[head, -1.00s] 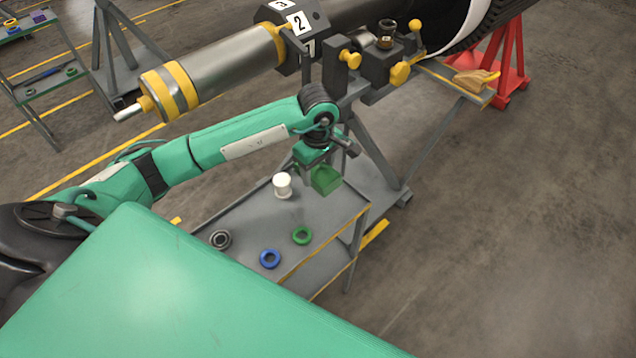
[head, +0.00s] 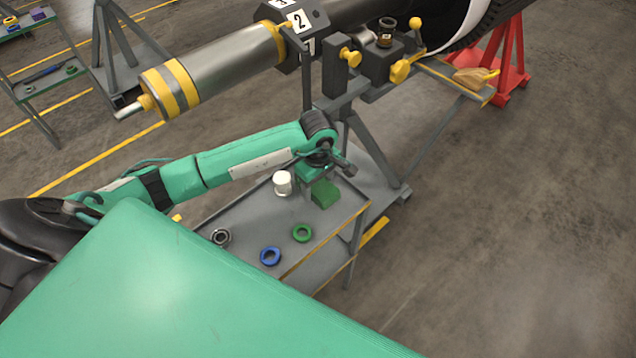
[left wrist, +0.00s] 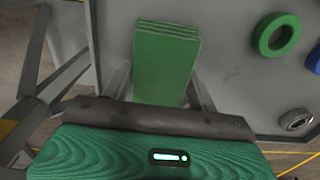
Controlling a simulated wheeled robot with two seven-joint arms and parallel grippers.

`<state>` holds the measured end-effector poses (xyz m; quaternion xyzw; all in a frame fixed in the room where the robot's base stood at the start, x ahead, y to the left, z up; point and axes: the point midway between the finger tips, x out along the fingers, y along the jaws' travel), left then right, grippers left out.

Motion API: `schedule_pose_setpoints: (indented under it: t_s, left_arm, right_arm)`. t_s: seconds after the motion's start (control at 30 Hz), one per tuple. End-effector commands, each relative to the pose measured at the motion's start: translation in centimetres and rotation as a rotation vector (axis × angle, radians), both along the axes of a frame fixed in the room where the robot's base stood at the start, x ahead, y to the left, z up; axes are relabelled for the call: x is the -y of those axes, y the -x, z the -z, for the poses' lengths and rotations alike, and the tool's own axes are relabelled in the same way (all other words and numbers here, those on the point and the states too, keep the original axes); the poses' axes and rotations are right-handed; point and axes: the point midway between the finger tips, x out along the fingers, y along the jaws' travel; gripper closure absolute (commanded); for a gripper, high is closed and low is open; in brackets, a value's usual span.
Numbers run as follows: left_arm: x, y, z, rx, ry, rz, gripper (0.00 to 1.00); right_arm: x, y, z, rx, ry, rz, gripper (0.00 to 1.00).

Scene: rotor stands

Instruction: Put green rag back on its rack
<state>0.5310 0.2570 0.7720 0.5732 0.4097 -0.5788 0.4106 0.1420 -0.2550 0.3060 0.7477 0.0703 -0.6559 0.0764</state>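The green rag (head: 325,194), a folded, layered block, is at the far right corner of the grey cart top (head: 240,215). In the left wrist view the rag (left wrist: 166,55) lies between the two fingers of my left gripper (left wrist: 162,78), whose tips reach its side edges. My left gripper (head: 318,180) points down over the rag in the head view, its fingers mostly hidden by the wrist. It looks shut on the rag. The rag is at or just above the cart surface; contact underneath is hidden. My right gripper is not in view.
A white cylinder (head: 283,183) stands left of the rag. A green ring (head: 302,233), a blue ring (head: 270,256) and a grey ring (head: 221,237) lie nearer on the cart. A rotor stand (head: 370,150) rises just behind the cart. Floor to the right is clear.

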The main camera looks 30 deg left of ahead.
Motion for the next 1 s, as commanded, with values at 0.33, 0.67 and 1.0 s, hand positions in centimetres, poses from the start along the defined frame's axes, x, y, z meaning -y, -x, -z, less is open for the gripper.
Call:
schedule_pose_setpoints:
  t_s: [0.33,0.67,1.0]
  left_arm:
    - [0.0,0.0,-0.1,0.000,0.000,0.000,0.21]
    - [-0.1,-0.2,-3.6,0.006,-0.002,0.000,0.21]
    - [-0.1,-0.2,-10.4,0.003,-0.002,0.001,0.21]
  right_arm:
    - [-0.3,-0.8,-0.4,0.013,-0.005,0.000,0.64]
    - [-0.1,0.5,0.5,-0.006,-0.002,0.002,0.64]
    - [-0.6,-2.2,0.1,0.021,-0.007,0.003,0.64]
